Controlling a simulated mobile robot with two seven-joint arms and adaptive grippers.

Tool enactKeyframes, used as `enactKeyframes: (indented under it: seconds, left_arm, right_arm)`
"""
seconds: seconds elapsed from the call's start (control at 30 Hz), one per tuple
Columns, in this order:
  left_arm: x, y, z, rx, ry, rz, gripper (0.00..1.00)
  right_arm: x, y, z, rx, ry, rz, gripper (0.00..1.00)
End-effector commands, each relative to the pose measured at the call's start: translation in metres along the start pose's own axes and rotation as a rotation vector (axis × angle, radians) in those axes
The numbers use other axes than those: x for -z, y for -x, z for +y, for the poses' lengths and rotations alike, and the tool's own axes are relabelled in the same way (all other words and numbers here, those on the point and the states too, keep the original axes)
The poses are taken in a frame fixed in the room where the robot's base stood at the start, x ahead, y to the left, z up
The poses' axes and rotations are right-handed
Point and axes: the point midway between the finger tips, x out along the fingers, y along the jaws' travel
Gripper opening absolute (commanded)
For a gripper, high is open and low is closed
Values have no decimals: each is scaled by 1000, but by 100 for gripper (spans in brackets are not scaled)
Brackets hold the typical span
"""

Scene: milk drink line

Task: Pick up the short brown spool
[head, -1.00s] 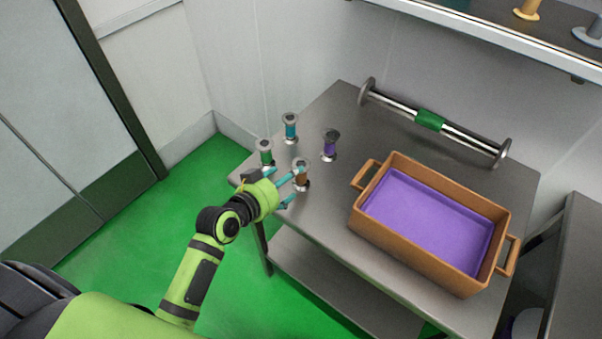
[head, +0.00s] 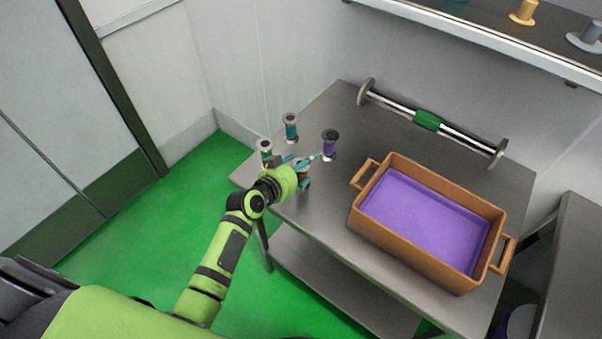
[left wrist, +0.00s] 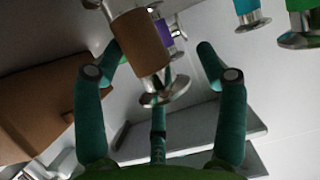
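The short brown spool (left wrist: 141,42) shows large in the left wrist view, a brown barrel between metal flanges. It lies between the spread fingertips of my left gripper (left wrist: 160,60), with a clear gap to the right finger; whether the left finger touches it I cannot tell. In the head view my left gripper (head: 310,171) is at the table's left part, its teal fingers apart, and hides most of the brown spool. My right gripper is not in view.
A purple spool (head: 330,144), a teal spool (head: 291,128) and a green spool (head: 265,148) stand close around the gripper. An orange-brown crate (head: 405,245) with a purple inside stands to the right. A bar with a green sleeve (head: 427,120) lies behind it.

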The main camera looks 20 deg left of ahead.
Motion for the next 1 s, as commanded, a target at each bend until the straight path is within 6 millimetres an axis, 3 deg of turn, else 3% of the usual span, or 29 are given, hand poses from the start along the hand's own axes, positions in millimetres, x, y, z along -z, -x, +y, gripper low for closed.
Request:
enactKeyframes:
  seconds: [0.03, 0.13, 0.17, 0.63, 1.0]
  left_arm:
    - [0, 0, 0, 0, 0, 0, 44]
    - [0, 0, 0, 0, 0, 0, 4]
    - [0, 0, 0, 0, 0, -1, 0]
    - [3, 3, 0, -1, -2, -5, 0]
    - [69, 29, 0, 1, -3, 4, 0]
  right_arm:
    - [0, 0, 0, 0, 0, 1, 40]
    - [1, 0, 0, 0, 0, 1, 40]
    - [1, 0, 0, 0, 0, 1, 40]
    - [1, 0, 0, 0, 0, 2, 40]
    - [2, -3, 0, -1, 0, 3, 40]
